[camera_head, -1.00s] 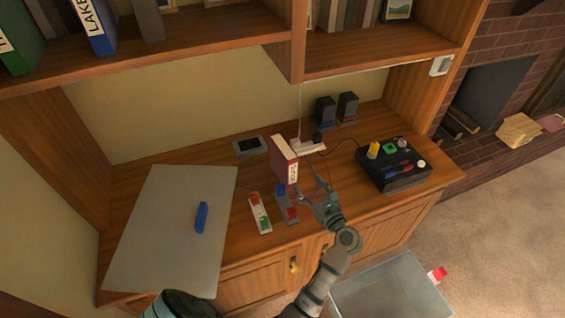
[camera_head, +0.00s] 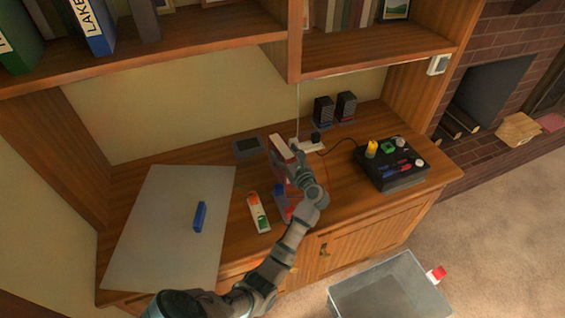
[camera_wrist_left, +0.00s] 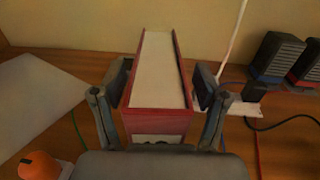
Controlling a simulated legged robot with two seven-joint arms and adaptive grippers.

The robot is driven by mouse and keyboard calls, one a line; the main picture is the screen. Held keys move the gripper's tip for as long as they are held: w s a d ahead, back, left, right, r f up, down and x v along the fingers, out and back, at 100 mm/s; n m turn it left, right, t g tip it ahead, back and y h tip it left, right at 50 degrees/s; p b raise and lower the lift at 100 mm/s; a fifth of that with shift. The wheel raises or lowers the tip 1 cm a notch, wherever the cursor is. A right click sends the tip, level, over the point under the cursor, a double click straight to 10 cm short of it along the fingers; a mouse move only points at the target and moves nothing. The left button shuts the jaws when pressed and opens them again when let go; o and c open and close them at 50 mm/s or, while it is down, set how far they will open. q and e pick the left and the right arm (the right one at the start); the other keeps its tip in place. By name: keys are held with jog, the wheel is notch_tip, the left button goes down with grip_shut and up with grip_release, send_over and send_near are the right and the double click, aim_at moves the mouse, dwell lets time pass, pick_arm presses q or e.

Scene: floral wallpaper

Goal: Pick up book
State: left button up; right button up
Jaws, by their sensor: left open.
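The red book (camera_head: 277,142) stands upright on the wooden desk, its pale page edge facing up. My left gripper (camera_head: 290,163) is over it and partly hides it in the head view. In the left wrist view the book (camera_wrist_left: 158,72) sits between the two open fingers, one on each side. A narrow gap shows at the right finger; I cannot tell whether the left finger touches. My right gripper is not in view.
A grey board (camera_head: 165,230) with a blue object (camera_head: 200,216) covers the desk's left. A black control box (camera_head: 390,164) is at right, two dark blocks (camera_head: 334,109) behind. A small red-green switch panel (camera_head: 258,212) lies near the book. A grey bin (camera_head: 390,290) stands below.

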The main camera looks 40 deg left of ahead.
pick_arm(q)
jog(key=shift+a, duration=0.3)
jog(key=shift+a, duration=0.1)
jog(key=c, duration=0.3)
jog(key=shift+f, duration=0.1)
jog(key=c, duration=0.9)
jog(key=shift+w, duration=0.1)
grip_shut()
